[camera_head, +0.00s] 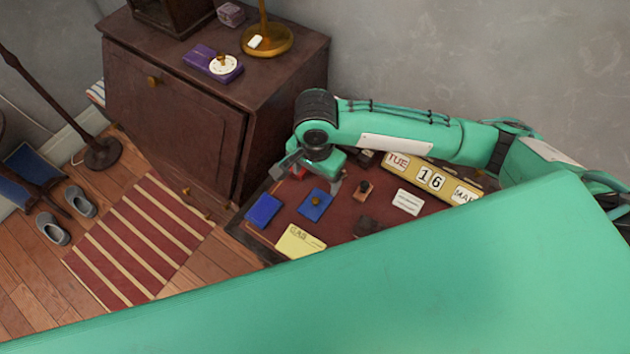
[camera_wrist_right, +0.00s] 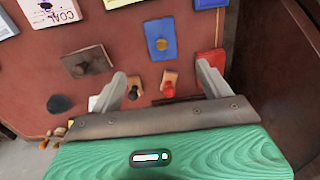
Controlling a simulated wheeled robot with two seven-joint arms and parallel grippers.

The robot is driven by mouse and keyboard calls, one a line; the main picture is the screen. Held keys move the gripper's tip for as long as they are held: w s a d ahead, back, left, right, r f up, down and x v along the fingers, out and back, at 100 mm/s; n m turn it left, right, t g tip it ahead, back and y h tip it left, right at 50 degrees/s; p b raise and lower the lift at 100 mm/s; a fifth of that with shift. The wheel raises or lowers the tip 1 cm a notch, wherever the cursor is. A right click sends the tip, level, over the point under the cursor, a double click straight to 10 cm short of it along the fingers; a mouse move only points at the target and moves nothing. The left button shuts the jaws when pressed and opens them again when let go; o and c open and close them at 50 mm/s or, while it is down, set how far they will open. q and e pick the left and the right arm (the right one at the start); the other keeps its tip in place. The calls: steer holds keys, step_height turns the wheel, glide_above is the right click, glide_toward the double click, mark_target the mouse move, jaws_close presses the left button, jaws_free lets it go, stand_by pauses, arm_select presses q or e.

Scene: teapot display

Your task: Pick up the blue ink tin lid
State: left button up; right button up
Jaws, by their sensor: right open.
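The blue ink tin lid (camera_head: 315,206) is a flat blue rectangle with a small gold-brown knob on top. It lies on the red desk top (camera_head: 343,228). In the right wrist view the blue lid (camera_wrist_right: 174,52) lies just beyond the fingertips, apart from them. My right gripper (camera_head: 306,180) is open and empty above the desk, at the lid's far side in the head view. In the right wrist view its fingers (camera_wrist_right: 160,73) are spread, with two small stamps between and below them. My left gripper is not in view.
A second blue box (camera_head: 262,210) lies left of the lid. A yellow card (camera_head: 299,242), a dark square piece (camera_head: 366,226), a white card (camera_head: 407,201) and a calendar (camera_head: 431,180) are nearby. A red piece (camera_wrist_right: 212,60) is beside one finger. A brown cabinet (camera_head: 175,110) stands left.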

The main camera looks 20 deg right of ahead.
glide_above(315, 200)
steer(key=f, duration=0.4)
steer(key=shift+s+f, duration=0.35)
steer(key=shift+s, duration=0.05)
step_height(315, 200, down, 2)
steer(key=shift+w+f, duration=0.1)
steer(key=shift+f, duration=0.7)
steer(key=shift+w+f+p, duration=0.1)
steer(key=shift+f+p, duration=0.25)
steer(key=f, duration=0.3)
steer(key=shift+w+f+p, duration=0.2)
steer(key=shift+f+p, duration=0.1)
steer(key=shift+f, duration=0.4)
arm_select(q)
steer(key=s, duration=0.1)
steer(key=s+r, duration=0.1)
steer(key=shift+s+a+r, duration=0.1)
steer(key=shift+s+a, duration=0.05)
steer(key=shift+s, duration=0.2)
arm_select(e)
steer(key=shift+c, duration=0.4)
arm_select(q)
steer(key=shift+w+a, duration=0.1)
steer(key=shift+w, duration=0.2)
arm_select(e)
steer(key=c, duration=1)
